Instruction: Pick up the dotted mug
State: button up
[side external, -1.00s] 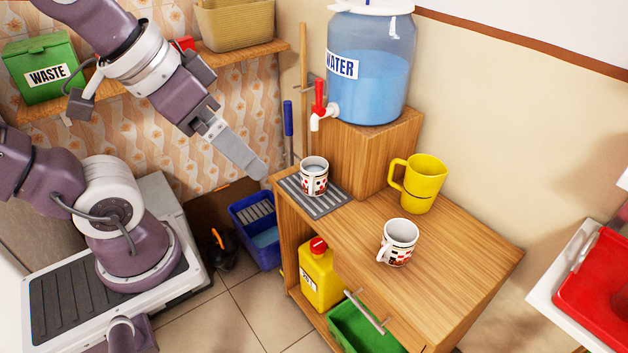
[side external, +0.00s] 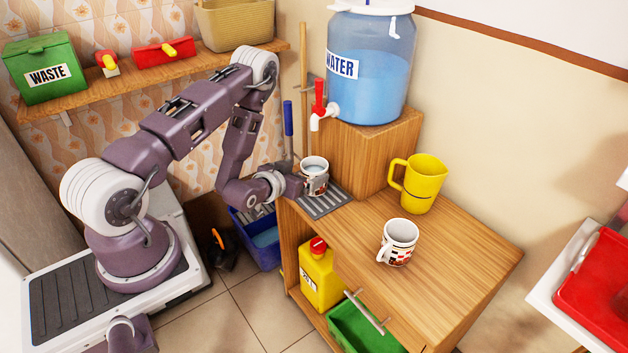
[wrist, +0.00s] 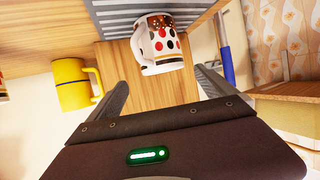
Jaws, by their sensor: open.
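The dotted mug (side external: 315,177) stands upright on the grey slatted drip tray (side external: 326,204) below the water tap. It is white with red and black dots, which show clearly in the wrist view (wrist: 165,48), and its handle is on the left there. My gripper (side external: 293,186) is low beside the mug, on its left in the side view. In the wrist view my gripper (wrist: 162,88) is open, with its two fingers spread and the mug ahead between their lines. Nothing is held. In the side view the fingertips are hard to make out against the mug.
A second patterned mug (side external: 399,243) and a yellow jug (side external: 423,184) stand on the wooden cabinet (side external: 455,250). The water dispenser (side external: 371,70) on its wooden block (side external: 370,150) rises behind the mug, its red-handled tap (side external: 320,105) above. The cabinet's front left is clear.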

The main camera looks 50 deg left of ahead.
aim_at(320, 163)
jog(key=x, duration=0.7)
jog(key=shift+s+a, duration=0.15)
jog(key=shift+a, duration=0.05)
jog(key=shift+r, duration=0.15)
grip_shut()
